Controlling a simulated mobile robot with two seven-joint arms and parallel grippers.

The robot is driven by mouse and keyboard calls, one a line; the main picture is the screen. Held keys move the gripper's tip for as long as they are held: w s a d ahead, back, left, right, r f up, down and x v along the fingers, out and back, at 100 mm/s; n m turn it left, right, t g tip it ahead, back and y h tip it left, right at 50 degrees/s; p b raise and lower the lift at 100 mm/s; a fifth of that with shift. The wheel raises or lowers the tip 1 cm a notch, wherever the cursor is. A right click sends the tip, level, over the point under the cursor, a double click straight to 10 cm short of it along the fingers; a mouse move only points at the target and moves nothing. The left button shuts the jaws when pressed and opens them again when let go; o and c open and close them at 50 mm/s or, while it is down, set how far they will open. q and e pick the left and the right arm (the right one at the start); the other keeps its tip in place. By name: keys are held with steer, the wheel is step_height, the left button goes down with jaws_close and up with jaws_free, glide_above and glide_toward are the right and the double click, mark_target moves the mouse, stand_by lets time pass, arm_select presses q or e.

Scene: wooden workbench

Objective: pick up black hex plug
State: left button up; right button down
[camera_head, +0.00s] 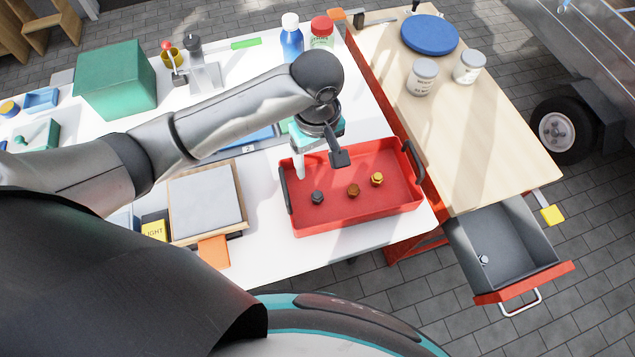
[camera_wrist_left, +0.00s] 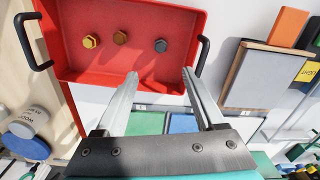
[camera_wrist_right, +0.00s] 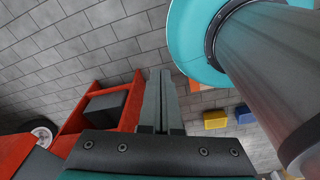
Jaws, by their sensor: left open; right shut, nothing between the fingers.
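The black hex plug (camera_head: 317,197) lies in the red tray (camera_head: 345,219), the leftmost of three plugs in the head view. In the left wrist view the dark plug (camera_wrist_left: 161,45) is at the right of the row, beyond my fingertips. A brown plug (camera_head: 353,190) and a yellow plug (camera_head: 377,178) lie beside it. My left gripper (camera_head: 320,168) is open and empty above the tray's far left part; it also shows in the left wrist view (camera_wrist_left: 160,75). My right gripper (camera_wrist_right: 160,74) is shut and empty, away from the tray, with the floor beyond it.
The tray has raised walls and dark handles (camera_head: 284,189) at its ends. A framed grey panel (camera_head: 204,203) and an orange block (camera_head: 214,250) are left of it. An open drawer (camera_head: 505,250) stands at the right. Bottles (camera_head: 291,40) stand behind my left arm.

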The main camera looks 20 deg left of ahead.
arm_select(q)
steer(key=f+b, duration=0.1)
steer(key=f, duration=0.3)
steer(key=shift+s, duration=0.2)
steer(key=b, duration=0.1)
glide_above(318, 195)
step_height(318, 195, down, 4)
steer(key=shift+w+a+f, duration=0.1)
steer(key=shift+w+a, duration=0.05)
steer(key=shift+f, duration=0.45)
step_height(318, 195, down, 5)
steer(key=shift+b, duration=1.15)
arm_select(e)
steer(key=f, duration=0.1)
steer(key=s+f, duration=0.1)
steer(key=f, duration=0.1)
steer(key=s+f, duration=0.1)
steer(key=shift+d+f, duration=0.2)
steer(key=shift+f, duration=0.1)
arm_select(q)
steer(key=shift+c, duration=0.2)
arm_select(e)
steer(key=shift+s, duration=0.1)
arm_select(q)
jaws_close()
arm_select(e)
steer(key=shift+s, duration=0.15)
